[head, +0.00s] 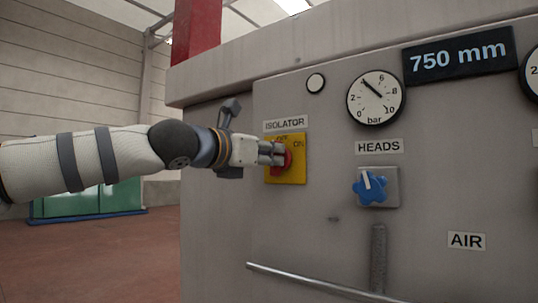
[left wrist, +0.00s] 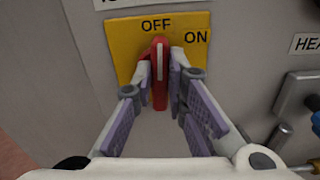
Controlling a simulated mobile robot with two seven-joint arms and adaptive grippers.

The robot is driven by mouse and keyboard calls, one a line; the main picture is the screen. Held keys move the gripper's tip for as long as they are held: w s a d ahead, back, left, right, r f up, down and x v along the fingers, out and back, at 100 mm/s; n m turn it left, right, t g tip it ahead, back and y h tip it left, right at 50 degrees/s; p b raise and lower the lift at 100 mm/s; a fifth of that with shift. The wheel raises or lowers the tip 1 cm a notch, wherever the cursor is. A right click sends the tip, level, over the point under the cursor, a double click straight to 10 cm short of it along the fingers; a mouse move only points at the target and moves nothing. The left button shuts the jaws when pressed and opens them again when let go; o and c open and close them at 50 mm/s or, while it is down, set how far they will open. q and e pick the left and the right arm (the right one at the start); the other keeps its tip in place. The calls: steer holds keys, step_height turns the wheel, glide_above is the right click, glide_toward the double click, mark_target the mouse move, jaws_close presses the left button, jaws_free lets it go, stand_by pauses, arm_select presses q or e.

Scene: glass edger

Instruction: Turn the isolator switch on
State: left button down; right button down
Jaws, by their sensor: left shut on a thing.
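The isolator switch is a red handle (left wrist: 160,84) on a yellow plate (head: 299,170) under the ISOLATOR label (head: 285,125). In the left wrist view the yellow plate (left wrist: 122,50) reads OFF at the top and ON to the right. The handle's white line stands upright, toward OFF. My left gripper (head: 276,154) reaches in from the left at the plate. In the left wrist view its fingers (left wrist: 160,85) are closed on both sides of the red handle. In the head view the gripper hides part of the handle. My right gripper is not in view.
Right of the switch is a blue HEADS knob (head: 370,188) on a grey plate. Above it is a bar gauge (head: 375,97) and a 750 mm display (head: 459,55). A metal rail (head: 320,284) runs along the lower panel. Open floor (head: 100,250) lies left of the machine.

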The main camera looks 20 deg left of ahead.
arm_select(q)
steer(key=m, duration=1)
steer(key=shift+s+d+f+m, duration=0.1)
steer(key=shift+d+f+m, duration=0.15)
steer(key=shift+m, duration=0.45)
steer(key=c, duration=1.6)
jaws_free()
steer(key=v, duration=1.2)
